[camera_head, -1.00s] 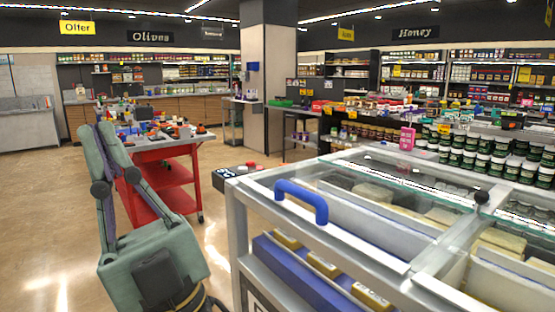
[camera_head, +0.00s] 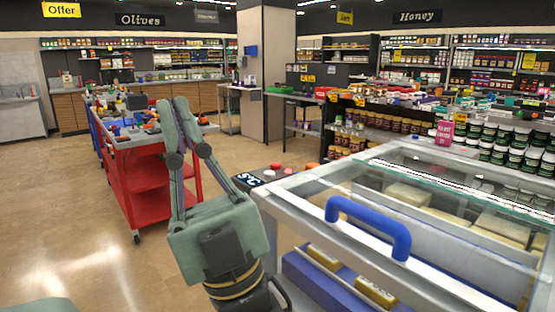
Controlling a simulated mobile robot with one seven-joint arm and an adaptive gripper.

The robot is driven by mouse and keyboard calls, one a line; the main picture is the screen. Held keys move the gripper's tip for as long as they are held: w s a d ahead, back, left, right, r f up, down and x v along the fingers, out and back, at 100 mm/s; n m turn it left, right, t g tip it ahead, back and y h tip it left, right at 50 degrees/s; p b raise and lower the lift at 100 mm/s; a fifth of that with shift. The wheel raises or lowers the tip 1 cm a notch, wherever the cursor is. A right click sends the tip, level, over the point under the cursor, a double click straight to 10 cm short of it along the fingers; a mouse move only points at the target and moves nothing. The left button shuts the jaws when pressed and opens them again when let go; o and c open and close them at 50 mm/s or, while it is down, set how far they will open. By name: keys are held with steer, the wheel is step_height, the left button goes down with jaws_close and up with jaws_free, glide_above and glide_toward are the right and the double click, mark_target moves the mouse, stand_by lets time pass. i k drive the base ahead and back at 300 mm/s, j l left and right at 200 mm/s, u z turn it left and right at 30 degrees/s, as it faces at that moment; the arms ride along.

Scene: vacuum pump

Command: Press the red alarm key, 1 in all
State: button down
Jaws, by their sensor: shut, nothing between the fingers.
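A small dark control panel (camera_head: 249,180) with a lit temperature display sits at the far left corner of the glass-topped freezer. Small round red and orange-red pieces show on or near it. The red one (camera_head: 276,166) looks like the alarm key, but it is too small to be sure. My gripper (camera_head: 172,102), grey-green with two long fingers, is shut and empty. Its fingers point up and away in the picture, left of the panel and apart from it. The gripper's body and fingers hide part of the red trolley behind.
A red trolley (camera_head: 140,188) loaded with tools stands beyond my gripper. The freezer's blue handle (camera_head: 368,222) sticks up at the right. A grey pillar (camera_head: 265,75) and shelves stand farther back. The floor (camera_head: 70,225) at left is clear.

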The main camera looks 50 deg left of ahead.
mark_target(275, 165)
steer(key=j+z, duration=0.1)
steer(key=j, duration=2.25)
steer(key=i, duration=0.05)
